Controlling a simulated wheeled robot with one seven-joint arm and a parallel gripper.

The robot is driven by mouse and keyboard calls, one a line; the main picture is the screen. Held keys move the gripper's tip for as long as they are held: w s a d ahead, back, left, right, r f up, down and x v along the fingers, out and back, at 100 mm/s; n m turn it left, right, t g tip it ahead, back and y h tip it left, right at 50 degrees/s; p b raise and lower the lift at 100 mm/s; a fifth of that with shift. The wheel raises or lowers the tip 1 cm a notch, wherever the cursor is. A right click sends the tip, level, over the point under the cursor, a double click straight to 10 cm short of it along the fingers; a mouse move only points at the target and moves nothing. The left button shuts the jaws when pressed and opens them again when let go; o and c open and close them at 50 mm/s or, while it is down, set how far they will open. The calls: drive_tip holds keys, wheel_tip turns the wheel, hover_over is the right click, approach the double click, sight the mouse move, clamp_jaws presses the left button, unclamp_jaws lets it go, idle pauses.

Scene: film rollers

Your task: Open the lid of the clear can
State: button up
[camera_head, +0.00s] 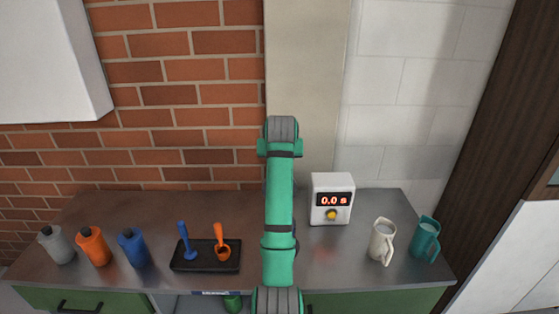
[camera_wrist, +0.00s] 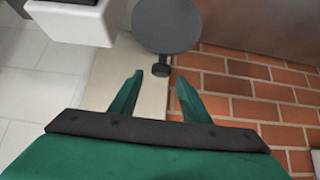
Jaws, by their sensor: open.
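A grey, clear-looking can (camera_head: 58,250) with a dark lid (camera_head: 45,231) stands upright at the far left of the counter in the head view. Its lid looks closed. My gripper (camera_wrist: 160,76) is open and empty in the wrist view, its two green fingers apart and pointed toward the wall. In the head view my arm rises in the middle of the picture, and the gripper itself cannot be made out. The gripper is well away from the can, which does not show in the wrist view.
An orange bottle (camera_head: 94,247) and a blue bottle (camera_head: 133,248) stand right of the can. A black tray (camera_head: 188,268) holds blue and orange tools. A timer (camera_head: 331,200), a cream jug (camera_head: 382,242) and a teal jug (camera_head: 425,240) stand right. A white cabinet (camera_head: 45,60) hangs upper left.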

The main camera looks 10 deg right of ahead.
drive_tip(key=v, duration=1)
drive_tip(key=shift+s, duration=0.25)
drive_tip(key=shift+r, duration=0.1)
